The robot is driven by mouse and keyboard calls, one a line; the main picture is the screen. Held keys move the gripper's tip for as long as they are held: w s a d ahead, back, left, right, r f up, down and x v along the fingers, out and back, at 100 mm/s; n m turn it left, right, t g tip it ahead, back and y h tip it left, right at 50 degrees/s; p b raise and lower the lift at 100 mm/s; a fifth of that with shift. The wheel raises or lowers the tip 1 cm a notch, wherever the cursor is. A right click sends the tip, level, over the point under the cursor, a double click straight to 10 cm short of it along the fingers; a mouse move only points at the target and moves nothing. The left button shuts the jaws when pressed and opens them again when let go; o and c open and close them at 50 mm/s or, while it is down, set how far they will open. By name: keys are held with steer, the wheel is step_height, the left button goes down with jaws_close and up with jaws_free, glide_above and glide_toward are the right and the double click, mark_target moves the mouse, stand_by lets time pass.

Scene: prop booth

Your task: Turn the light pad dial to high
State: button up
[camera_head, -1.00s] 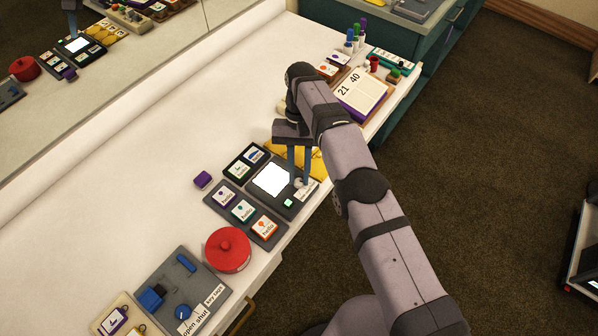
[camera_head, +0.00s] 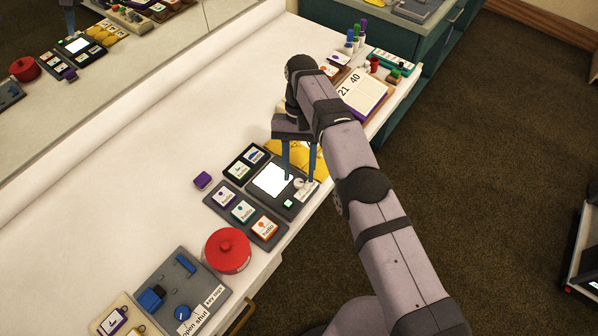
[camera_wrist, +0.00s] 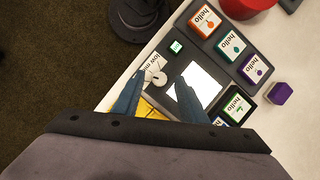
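The light pad (camera_head: 272,202) is a dark base on the white counter with a lit white panel (camera_head: 271,180) and a small green square (camera_head: 287,203). Its small pale dial (camera_head: 299,185) sits at the right corner, beside a white label (camera_head: 309,190). In the wrist view the dial (camera_wrist: 159,78) appears between the fingertips, with the label's "low" partly readable. My gripper (camera_head: 299,178) points down over the dial, its two fingers apart on either side. I cannot tell whether either finger touches the dial. The dial's exact pointing is too small to read.
A yellow cloth-like item (camera_head: 290,150) lies just behind the pad. A tray of hello cards (camera_head: 228,207) and a red lidded pot (camera_head: 228,250) stand to the left. A purple cube (camera_head: 202,180) lies behind. The counter's front edge is close to the dial.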

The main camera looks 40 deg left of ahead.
step_height(320, 180, up, 8)
steer(key=p, duration=0.6)
steer(key=shift+p, duration=0.4)
